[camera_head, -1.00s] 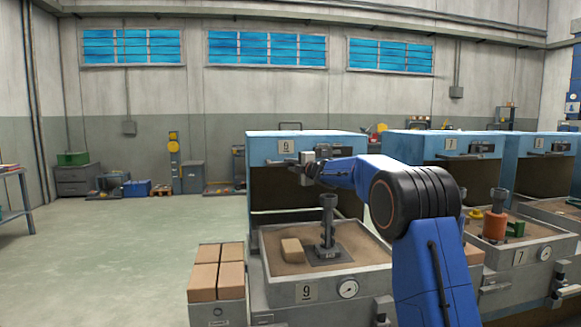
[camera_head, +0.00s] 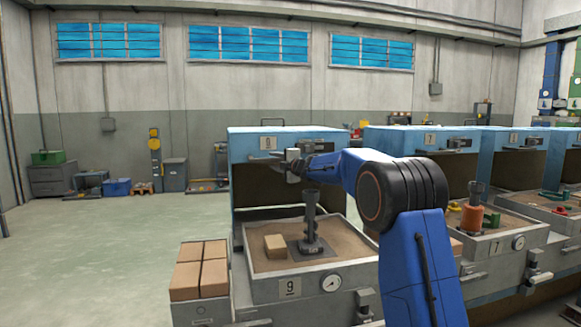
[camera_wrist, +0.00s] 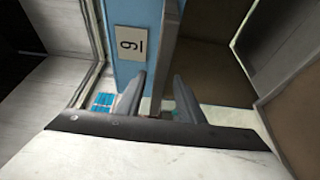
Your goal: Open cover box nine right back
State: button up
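Box nine's blue cover (camera_head: 246,143) stands raised behind its sand-filled tray (camera_head: 322,271), which carries a 9 plate. The cover's own number plate also shows in the wrist view (camera_wrist: 131,43). I see no firm grip on the bar; contact is unclear.
A dark post (camera_head: 310,220) and a tan block (camera_head: 275,246) stand in the tray. Box seven's raised cover (camera_head: 400,145) and more stations are at right.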

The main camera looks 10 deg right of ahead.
jog(key=v, duration=1.5)
jog(key=shift+s, duration=0.2)
jog(key=s+d+f+m+g+h, duration=0.1)
jog(key=s+d+f+m+h, duration=0.15)
jog(key=s+m, duration=0.4)
jog(key=s+d+f+m+g+h, duration=0.1)
jog(key=s+d+m+h, duration=0.2)
jog(key=s, duration=0.7)
jog(key=s+d+f+m+g+h, duration=0.15)
jog(key=s+m+h, duration=0.3)
jog(key=s, duration=0.45)
jog(key=s+a+f+m+g+y, duration=0.1)
jog(key=s+a+f+m+g, duration=0.1)
jog(key=s+f, duration=0.5)
jog(key=s+a+f+m+g+y, duration=0.1)
jog(key=s+f, duration=0.7)
jog(key=s, duration=0.9)
jog(key=s+a+f+m+g+y, duration=0.1)
jog(key=s+a+f+m+g, duration=0.2)
jog(key=s+f+m+g, duration=0.2)
jog(key=s+f, duration=0.3)
jog(key=s, duration=0.4)
jog(key=shift+s+a+f+m, duration=0.2)
jog(key=shift+s+a+m, duration=0.1)
jog(key=shift+s+a, duration=0.1)
